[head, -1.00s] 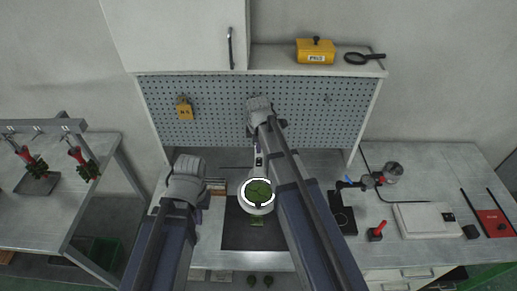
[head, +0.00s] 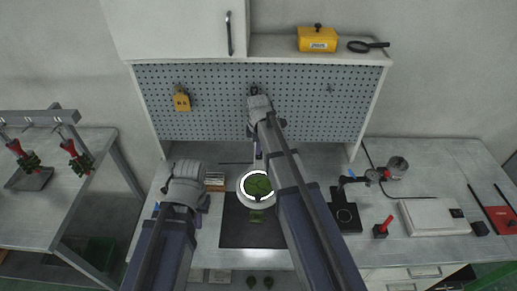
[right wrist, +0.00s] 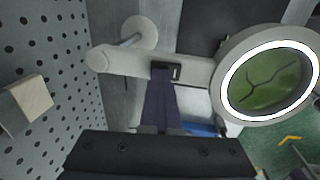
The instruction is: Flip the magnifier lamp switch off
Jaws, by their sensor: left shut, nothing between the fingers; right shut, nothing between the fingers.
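The magnifier lamp (head: 257,199) stands over the dark mat, its ring glowing white around a green-looking lens. In the right wrist view its lit head (right wrist: 225,93) is at the right, and a pale arm runs left from it. A small black switch (right wrist: 176,72) sits on that arm. My right gripper (right wrist: 160,72) is shut and empty, its purple fingertips at the switch's left edge; whether they touch it I cannot tell. In the head view my right gripper (head: 258,150) is behind the lamp head. My left gripper (head: 186,170) is shut, left of the lamp; its fingertips are mostly hidden.
A pegboard (head: 215,110) rises behind the bench, with a yellow padlock-like item (head: 181,102) on it. A dark mat (head: 235,232) lies below the lamp. A black stand (head: 344,212) and a white flat device (head: 428,217) are to the right.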

